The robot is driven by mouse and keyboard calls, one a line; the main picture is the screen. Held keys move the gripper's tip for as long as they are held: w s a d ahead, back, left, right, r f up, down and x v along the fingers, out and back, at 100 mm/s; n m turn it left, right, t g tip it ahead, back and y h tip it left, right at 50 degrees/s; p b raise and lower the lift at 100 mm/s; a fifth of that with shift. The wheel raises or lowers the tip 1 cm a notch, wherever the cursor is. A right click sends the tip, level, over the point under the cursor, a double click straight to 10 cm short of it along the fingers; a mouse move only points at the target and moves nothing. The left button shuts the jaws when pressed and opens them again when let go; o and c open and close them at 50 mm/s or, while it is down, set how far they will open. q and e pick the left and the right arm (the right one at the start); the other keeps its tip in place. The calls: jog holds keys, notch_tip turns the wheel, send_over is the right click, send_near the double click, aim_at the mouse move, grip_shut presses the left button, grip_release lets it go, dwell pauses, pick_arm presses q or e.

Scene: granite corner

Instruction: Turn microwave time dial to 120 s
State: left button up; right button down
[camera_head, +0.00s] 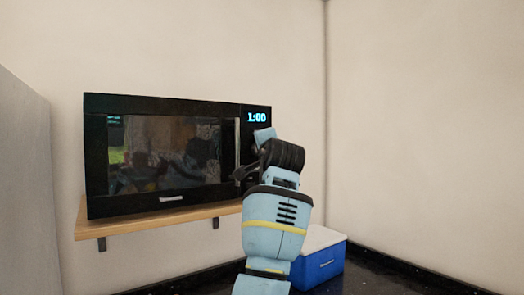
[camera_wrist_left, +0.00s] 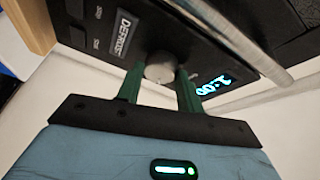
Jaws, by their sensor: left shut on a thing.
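The black microwave (camera_head: 97,165) stands on a wooden wall shelf with its door shut. Its display (camera_head: 257,117) reads 1:00 in the head view, and the same reading shows upside down in the left wrist view (camera_wrist_left: 215,85). The round silver time dial (camera_wrist_left: 160,66) is on the control panel, near the DEFROST button (camera_wrist_left: 123,33). My left gripper (camera_wrist_left: 160,76) has its green fingers on either side of the dial and is shut on it. In the head view my arm and wrist hide the dial and the lower panel. My right gripper is in neither view.
The wooden shelf (camera_head: 150,227) ends close to my left wrist. A blue box with a white lid (camera_head: 318,267) stands on the dark countertop (camera_head: 385,281) below right. A silver door handle (camera_head: 237,140) runs beside the panel. The wall on the right is bare.

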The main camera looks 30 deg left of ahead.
pick_arm(q)
jog(key=m+g, duration=0.1)
jog(key=m, duration=0.2)
jog(key=m+g+h, duration=0.1)
jog(key=m+g, duration=0.1)
jog(key=m, duration=0.1)
jog(key=m+g, duration=0.1)
jog(key=m, duration=0.2)
jog(key=shift+w+r+h, duration=0.15)
jog(key=shift+r+h, duration=0.2)
jog(key=shift+h, duration=0.05)
jog(key=shift+g, duration=0.3)
jog(key=o, duration=1)
jog(key=v, duration=0.7)
jog(key=shift+s+d, duration=0.2)
jog(key=shift+d, duration=0.15)
